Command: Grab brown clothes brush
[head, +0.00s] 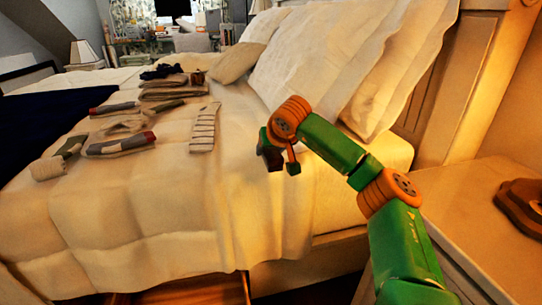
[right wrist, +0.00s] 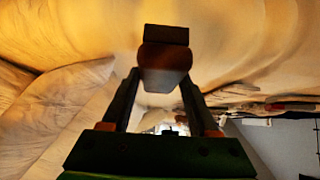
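The brown clothes brush (head: 272,159) is between the fingers of my right gripper (head: 279,154), above the near right part of the bed. In the right wrist view the brush (right wrist: 165,57) shows as a small brown block with a darker strip on top. The two fingers of the right gripper (right wrist: 160,85) reach its left and right sides, so the gripper looks shut on it. The fingers partly hide the brush in the head view. My left gripper is not in view.
The bed (head: 150,215) fills the left and middle. Folded clothes and socks (head: 120,145) lie on it, with a striped cloth (head: 204,128) nearer the middle. Pillows (head: 310,60) lean behind my arm. A nightstand (head: 470,215) with a brown wooden object (head: 522,205) stands at right.

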